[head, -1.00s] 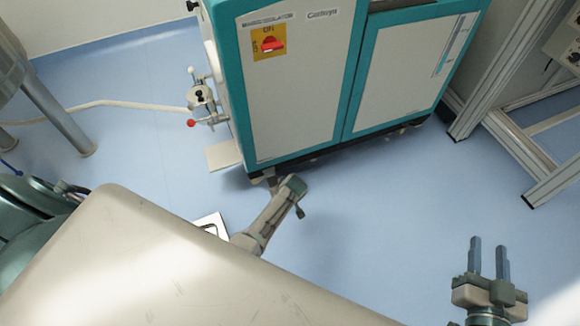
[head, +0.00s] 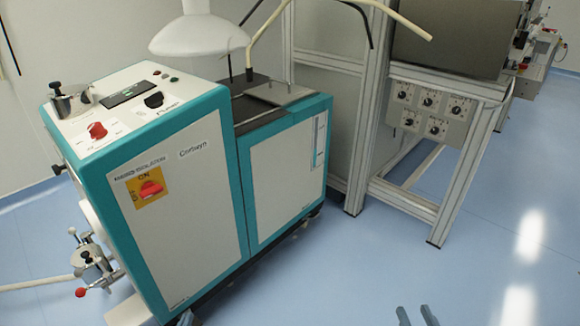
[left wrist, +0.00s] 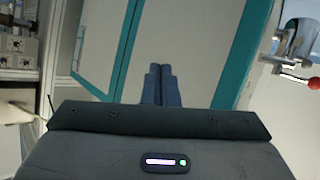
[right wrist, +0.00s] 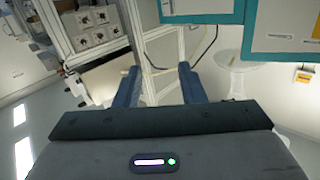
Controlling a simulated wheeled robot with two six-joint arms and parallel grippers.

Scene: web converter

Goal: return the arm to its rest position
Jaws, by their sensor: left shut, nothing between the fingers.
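My left gripper (left wrist: 161,86) shows in the left wrist view with its two blue-grey fingers together and nothing between them. It points toward the pale front panel of the teal-edged cabinet. In the head view only a small tip of it (head: 187,318) shows at the bottom edge; the rest of that arm is out of the picture. My right gripper (right wrist: 158,88) is open and empty in the right wrist view, its fingers well apart. In the head view its fingertips (head: 416,316) show at the bottom edge, over the blue floor.
The teal and white cabinet (head: 195,215) with a red switch (head: 150,190) stands at the left and centre. A valve with a red knob (head: 85,265) sticks out at its left. A metal frame with a dial panel (head: 430,110) stands behind right. The floor (head: 480,270) at right is clear.

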